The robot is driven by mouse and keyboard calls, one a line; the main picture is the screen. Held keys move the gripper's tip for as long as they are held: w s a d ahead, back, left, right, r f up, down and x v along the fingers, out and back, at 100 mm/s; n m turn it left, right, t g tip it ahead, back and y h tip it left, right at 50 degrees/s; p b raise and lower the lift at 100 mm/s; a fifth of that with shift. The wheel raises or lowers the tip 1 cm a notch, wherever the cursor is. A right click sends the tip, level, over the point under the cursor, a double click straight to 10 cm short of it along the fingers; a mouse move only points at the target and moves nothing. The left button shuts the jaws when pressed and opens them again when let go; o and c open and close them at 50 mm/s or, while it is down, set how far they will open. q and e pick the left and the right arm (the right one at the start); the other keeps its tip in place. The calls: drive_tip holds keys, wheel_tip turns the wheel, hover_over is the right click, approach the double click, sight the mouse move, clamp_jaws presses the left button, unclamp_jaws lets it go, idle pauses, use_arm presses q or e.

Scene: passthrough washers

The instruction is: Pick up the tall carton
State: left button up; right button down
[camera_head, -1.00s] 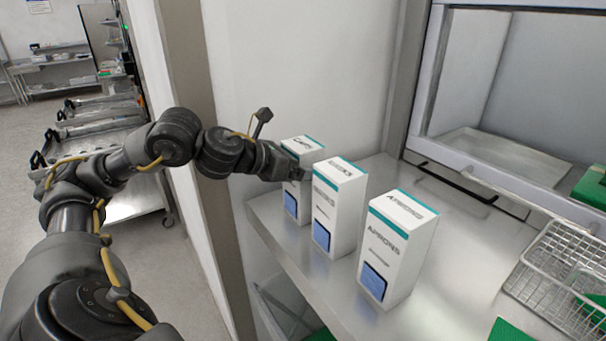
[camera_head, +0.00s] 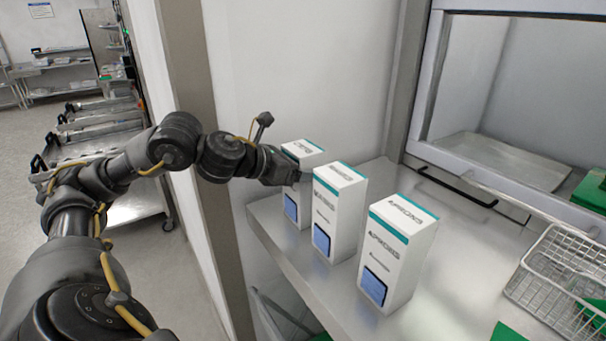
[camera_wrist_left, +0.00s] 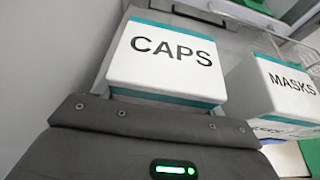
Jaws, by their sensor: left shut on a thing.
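Three white cartons with teal bands stand upright in a row on the steel counter (camera_head: 455,255). The caps carton (camera_head: 304,151) is farthest back, the masks carton (camera_head: 338,212) is in the middle, and the aprons carton (camera_head: 398,255) is nearest. My left gripper (camera_head: 295,177) is shut on the caps carton, reaching across its upper part from the left. In the left wrist view the CAPS top (camera_wrist_left: 170,60) is right in front of the gripper body, with the fingers hidden. The masks carton (camera_wrist_left: 280,90) stands close beside it. My right gripper is not in view.
A wire basket (camera_head: 560,280) stands on the right of the counter. A pass-through hatch with a handle bar (camera_head: 445,185) lies behind. The wall (camera_head: 290,70) is close behind the caps carton. Counter space between the aprons carton and basket is clear.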

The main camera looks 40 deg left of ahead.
sight(303, 147)
use_arm(q)
wheel_tip(303, 147, up, 8)
drive_tip(key=shift+r+p, duration=0.2)
drive_tip(key=shift+p, duration=0.95)
drive_tip(key=shift+r, duration=0.75)
